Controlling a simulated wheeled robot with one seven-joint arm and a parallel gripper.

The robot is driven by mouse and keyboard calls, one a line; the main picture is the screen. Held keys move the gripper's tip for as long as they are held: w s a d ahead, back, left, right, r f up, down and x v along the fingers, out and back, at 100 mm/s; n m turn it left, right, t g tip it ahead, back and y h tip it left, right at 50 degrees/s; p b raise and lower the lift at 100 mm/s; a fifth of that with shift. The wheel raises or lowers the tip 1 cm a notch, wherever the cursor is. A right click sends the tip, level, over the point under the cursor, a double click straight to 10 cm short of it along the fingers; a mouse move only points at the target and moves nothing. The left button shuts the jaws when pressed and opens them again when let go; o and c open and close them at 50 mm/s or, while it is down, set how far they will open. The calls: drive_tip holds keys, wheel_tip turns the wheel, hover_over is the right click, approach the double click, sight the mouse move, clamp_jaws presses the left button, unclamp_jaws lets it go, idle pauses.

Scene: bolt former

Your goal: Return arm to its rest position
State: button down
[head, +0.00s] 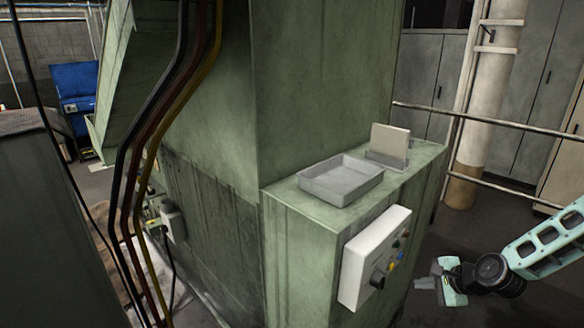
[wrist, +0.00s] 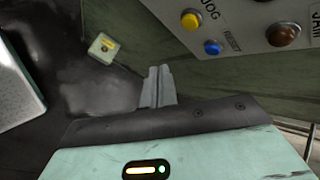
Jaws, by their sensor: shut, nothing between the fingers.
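My gripper (head: 428,283) is at the lower right of the head view, at the end of my pale green arm, to the right of the control box. In the wrist view its grey fingers (wrist: 157,84) are together with nothing between them. The white control box (head: 373,258) is on the side of the green machine (head: 315,250), with knobs and buttons on its face. In the wrist view the box's panel (wrist: 242,22) fills the top right, with a yellow button (wrist: 190,19), a blue button (wrist: 212,47) and a brown button (wrist: 284,34).
A grey tray (head: 341,181) and an upright plate in a holder (head: 390,144) are on the machine's ledge. A railing (head: 500,122) and a pale pillar (head: 490,100) stand behind on the right. Open floor (head: 450,235) shows around the gripper.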

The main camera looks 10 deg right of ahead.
drive_tip(key=s+a+r+n+g+h, duration=0.25)
drive_tip(key=s+a+r+n, duration=0.25)
drive_tip(key=s+r+n, duration=0.55)
drive_tip(key=s+a+r+n+g+h, duration=0.25)
drive_tip(key=s+a+r+n, duration=0.35)
drive_tip(key=r, duration=0.7)
drive_tip(key=s+a+f+n+g+b, duration=0.1)
drive_tip(key=s+a+f+n+b, duration=0.2)
drive_tip(key=s+a, duration=0.3)
drive_tip(key=s+a+f+n+g+y+b, duration=0.1)
drive_tip(key=s+a+f+n+b, duration=0.2)
drive_tip(key=a, duration=0.7)
drive_tip(key=s+n+b, duration=0.2)
drive_tip(key=s+n, duration=0.1)
drive_tip(key=shift+g+y, duration=0.3)
drive_tip(key=shift+g, duration=0.1)
drive_tip(key=shift+a, duration=0.25)
